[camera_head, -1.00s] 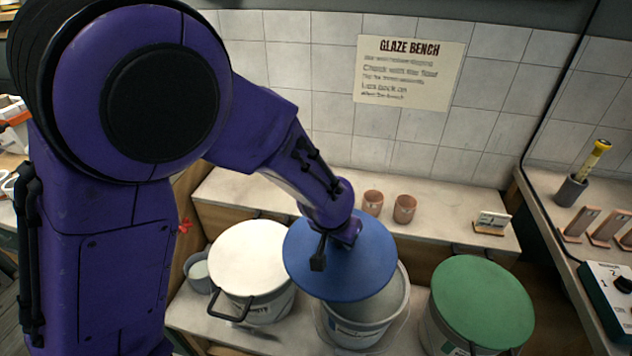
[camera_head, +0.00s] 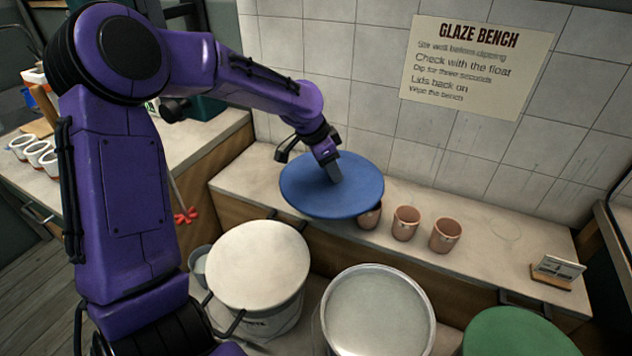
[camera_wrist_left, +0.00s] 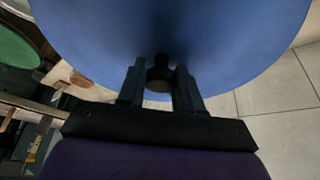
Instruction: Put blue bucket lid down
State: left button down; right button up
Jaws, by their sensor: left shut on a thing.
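The blue bucket lid (camera_head: 350,192) is a round flat disc held over the back shelf, above its left part. My left gripper (camera_head: 332,178) is shut on the lid's knob. In the left wrist view the lid (camera_wrist_left: 200,40) fills the top, and the dark knob (camera_wrist_left: 159,76) sits between the two fingers. Whether the lid touches the shelf is hard to tell. The uncovered bucket (camera_head: 378,312) stands in front, filled with pale glaze. My right gripper is not in view.
A white-lidded bucket (camera_head: 258,265) and a green lid (camera_head: 522,335) flank the open bucket. Pink cups (camera_head: 405,223) stand on the shelf (camera_head: 490,262); one is partly hidden by the blue lid. A small card holder (camera_head: 556,272) stands at the right. The tiled wall is behind.

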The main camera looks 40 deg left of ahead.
pick_arm(q)
jog(key=w+a+f, duration=0.1)
jog(key=a, duration=0.1)
jog(key=w+a+f+p, duration=0.1)
jog(key=w+a, duration=0.1)
jog(key=a, duration=0.1)
jog(key=w+a+f, duration=0.1)
jog(key=a, duration=0.1)
jog(key=shift+w+a+f, duration=0.2)
jog(key=shift+f, duration=0.1)
jog(key=w+a+f, duration=0.1)
jog(key=f, duration=0.1)
jog(key=w+a+f, duration=0.1)
jog(key=a+f, duration=0.1)
jog(key=w+a+f, duration=0.1)
jog(key=f, duration=0.1)
jog(key=shift+a+f+p, duration=0.15)
jog(key=shift+f+p, duration=0.1)
jog(key=shift+p, duration=0.1)
notch_tip(320, 180, down, 2)
jog(key=shift+f+p, duration=0.15)
jog(key=shift+p, duration=0.25)
jog(key=shift+f, duration=0.5)
jog(key=c, duration=0.8)
grip_release()
jog(key=shift+o, duration=0.2)
jog(key=shift+r, duration=0.2)
jog(key=v, duration=1.2)
